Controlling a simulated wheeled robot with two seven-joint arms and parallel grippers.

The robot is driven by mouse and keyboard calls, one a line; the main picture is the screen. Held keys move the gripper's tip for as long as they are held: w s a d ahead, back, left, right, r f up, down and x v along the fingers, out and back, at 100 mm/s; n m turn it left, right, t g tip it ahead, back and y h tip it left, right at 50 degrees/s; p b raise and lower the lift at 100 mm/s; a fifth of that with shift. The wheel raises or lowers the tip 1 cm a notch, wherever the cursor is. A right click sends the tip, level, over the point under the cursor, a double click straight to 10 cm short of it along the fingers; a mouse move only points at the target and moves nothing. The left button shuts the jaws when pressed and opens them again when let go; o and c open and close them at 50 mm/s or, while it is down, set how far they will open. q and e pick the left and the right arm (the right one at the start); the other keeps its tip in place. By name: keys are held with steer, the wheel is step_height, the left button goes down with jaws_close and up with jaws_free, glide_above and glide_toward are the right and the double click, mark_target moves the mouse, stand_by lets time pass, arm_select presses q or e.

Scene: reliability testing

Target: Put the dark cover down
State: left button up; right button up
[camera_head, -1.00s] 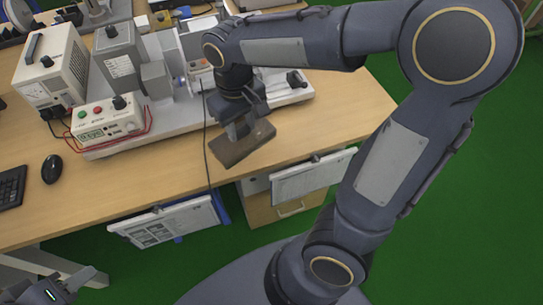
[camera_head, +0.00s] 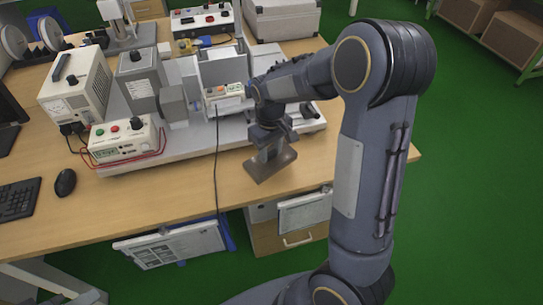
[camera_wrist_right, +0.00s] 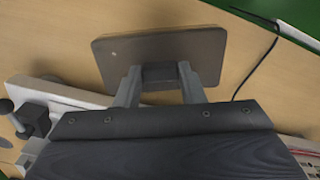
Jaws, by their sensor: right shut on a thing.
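The dark cover (camera_head: 262,170) is a flat brownish-dark plate with a small block on top. In the head view it is over the front part of the wooden table, in front of the machine. My right gripper (camera_head: 268,150) is above it, shut on its block. In the right wrist view the two fingers (camera_wrist_right: 158,80) close on the block from both sides, and the cover (camera_wrist_right: 160,48) shows as a rounded rectangle over the wood. I cannot tell whether its underside touches the table. My left gripper is not in view.
The machine with its pale base (camera_head: 190,148) stands behind the cover. A control box (camera_head: 123,140) with red leads, a mouse (camera_head: 65,182) and a keyboard (camera_head: 18,198) are to the left. A black cable (camera_head: 215,170) hangs beside the cover.

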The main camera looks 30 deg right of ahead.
mark_target(271, 151)
steer(key=shift+w+d+f, duration=0.15)
steer(key=shift+d+f, duration=0.05)
steer(key=shift+f, duration=0.8)
steer(key=shift+w+d+f, duration=0.15)
steer(key=shift+f, duration=0.85)
steer(key=shift+f, duration=0.1)
steer(key=o, duration=1)
